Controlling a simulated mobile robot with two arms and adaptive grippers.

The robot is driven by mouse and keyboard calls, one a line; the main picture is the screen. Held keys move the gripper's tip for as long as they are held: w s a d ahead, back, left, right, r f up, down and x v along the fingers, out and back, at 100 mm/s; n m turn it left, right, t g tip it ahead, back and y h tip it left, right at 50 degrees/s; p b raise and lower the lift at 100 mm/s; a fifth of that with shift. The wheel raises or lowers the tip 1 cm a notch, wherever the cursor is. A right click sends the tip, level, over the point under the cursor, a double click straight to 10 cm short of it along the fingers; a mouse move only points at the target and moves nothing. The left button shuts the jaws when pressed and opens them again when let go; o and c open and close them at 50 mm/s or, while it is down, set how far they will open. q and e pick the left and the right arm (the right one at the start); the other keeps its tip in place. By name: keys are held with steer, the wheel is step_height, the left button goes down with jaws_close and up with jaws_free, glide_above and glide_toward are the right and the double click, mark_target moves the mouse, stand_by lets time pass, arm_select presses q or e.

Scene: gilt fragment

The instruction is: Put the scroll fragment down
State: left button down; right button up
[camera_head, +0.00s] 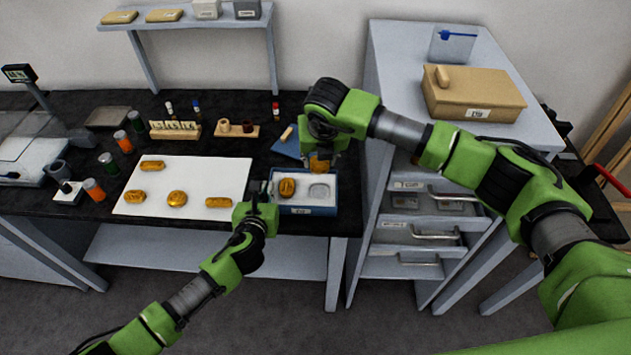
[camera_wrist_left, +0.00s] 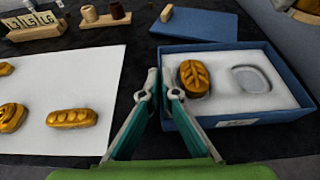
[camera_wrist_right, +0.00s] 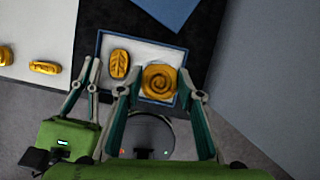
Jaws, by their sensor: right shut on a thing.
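The gold scroll fragment (camera_wrist_right: 160,82), round with a spiral face, is between the fingertips of my right gripper (camera_wrist_right: 158,93). In the head view, the scroll fragment (camera_head: 319,163) is above the right half of the blue box (camera_head: 305,211). The box's white foam has an empty oval recess (camera_wrist_left: 251,79) on the right. A gold leaf-patterned piece (camera_wrist_left: 193,77) sits in the left recess. My left gripper (camera_wrist_left: 162,85) is empty, its fingertips a narrow gap apart, at the box's left edge.
A white mat (camera_head: 215,175) with several gold pieces lies left of the box. The blue lid (camera_head: 288,146) with a small pale piece lies behind it. A drawer cabinet (camera_head: 385,140) stands right. Bottles and small wooden racks stand behind the mat.

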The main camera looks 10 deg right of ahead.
mark_target(319, 189)
steer(key=shift+m+h, duration=0.3)
steer(key=shift+m, duration=0.4)
step_height(319, 189, down, 10)
steer(key=shift+f, duration=0.1)
